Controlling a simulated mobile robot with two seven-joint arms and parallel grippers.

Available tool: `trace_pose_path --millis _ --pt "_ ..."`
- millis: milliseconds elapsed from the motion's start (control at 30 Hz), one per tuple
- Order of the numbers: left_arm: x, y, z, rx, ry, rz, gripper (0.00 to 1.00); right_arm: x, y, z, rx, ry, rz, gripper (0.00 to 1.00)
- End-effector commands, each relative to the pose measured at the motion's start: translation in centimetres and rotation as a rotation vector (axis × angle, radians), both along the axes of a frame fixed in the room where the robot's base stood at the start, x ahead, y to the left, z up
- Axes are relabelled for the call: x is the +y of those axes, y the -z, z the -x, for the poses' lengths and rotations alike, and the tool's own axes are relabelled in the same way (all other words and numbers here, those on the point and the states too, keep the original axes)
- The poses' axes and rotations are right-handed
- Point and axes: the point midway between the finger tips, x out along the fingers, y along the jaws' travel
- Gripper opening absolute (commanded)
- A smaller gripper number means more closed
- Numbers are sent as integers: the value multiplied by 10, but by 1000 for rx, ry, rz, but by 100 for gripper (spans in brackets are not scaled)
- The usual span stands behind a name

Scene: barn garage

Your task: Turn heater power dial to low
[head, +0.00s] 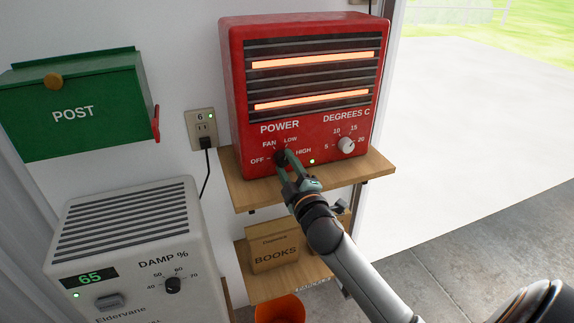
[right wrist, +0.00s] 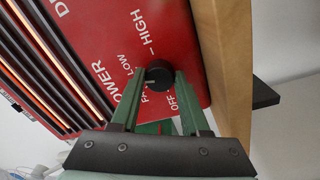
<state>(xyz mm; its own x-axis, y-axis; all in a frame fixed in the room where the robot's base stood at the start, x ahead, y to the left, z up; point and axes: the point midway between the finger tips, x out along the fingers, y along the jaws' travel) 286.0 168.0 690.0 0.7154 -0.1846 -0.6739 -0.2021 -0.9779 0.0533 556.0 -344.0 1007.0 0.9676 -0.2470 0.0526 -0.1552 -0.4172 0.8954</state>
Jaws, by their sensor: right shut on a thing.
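The red heater (head: 302,95) stands on a wooden shelf, its two bars glowing orange and a small green light lit. Its black power dial (head: 281,158) is at the lower left of the front, ringed by OFF, FAN, LOW and HIGH. My right gripper (head: 285,160) is shut on this dial and hides part of it. In the right wrist view the green fingers stand on both sides of the dial (right wrist: 158,73). A pale mark on the dial seems to lie toward the FAN and LOW side; I cannot tell exactly which. My left gripper is not in view.
The white degrees dial (head: 346,144) sits to the right on the heater. The wooden shelf (head: 240,191) runs below it, with a books box (head: 274,252) lower down. A white dehumidifier (head: 130,240) and green post box (head: 75,105) stand left. Open floor lies right.

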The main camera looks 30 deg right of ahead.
Motion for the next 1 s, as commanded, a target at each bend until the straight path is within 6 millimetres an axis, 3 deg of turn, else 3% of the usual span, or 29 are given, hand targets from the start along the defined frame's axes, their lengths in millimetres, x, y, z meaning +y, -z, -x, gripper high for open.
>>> trace_pose_path --millis 400,1000 --pt "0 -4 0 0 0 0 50 0 0 0 -51 2 -217 0" --pt "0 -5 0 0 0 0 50 0 0 0 -61 1 -255 0"
